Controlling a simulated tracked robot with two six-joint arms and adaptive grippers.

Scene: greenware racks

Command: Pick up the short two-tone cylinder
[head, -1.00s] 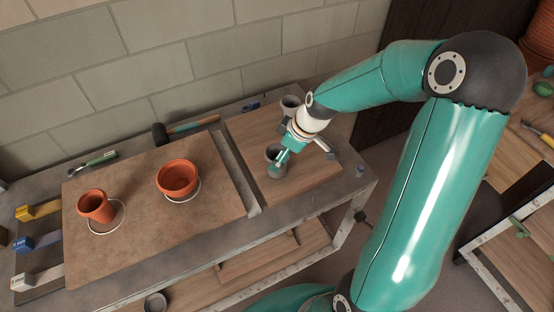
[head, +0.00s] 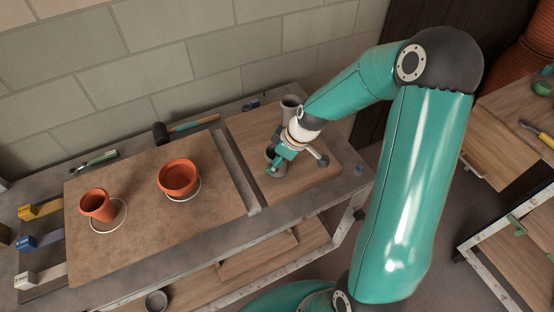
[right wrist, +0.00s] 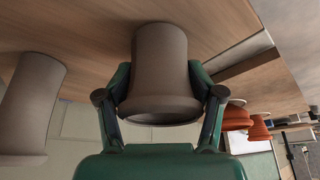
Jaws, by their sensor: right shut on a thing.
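A short grey-brown cylinder pot (head: 270,154), darker inside, stands on the wooden board (head: 312,187) at the right of the bench. Two separate tones are hard to make out. My right gripper (head: 277,169) has come down over it and partly hides it in the head view. In the right wrist view the same pot (right wrist: 160,60) sits between the two fingers, which press on its sides near the rim. Its base seems to rest on the wood. A second, similar grey pot (head: 290,103) stands behind it and also shows in the right wrist view (right wrist: 30,105). My left gripper is not in view.
Two terracotta pots (head: 178,178) (head: 98,206) stand on a brown board (head: 140,212) to the left. A mallet (head: 161,134) lies behind it. Coloured blocks (head: 40,210) line the left edge. A tiled wall closes the back. Another rack (head: 500,150) stands right.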

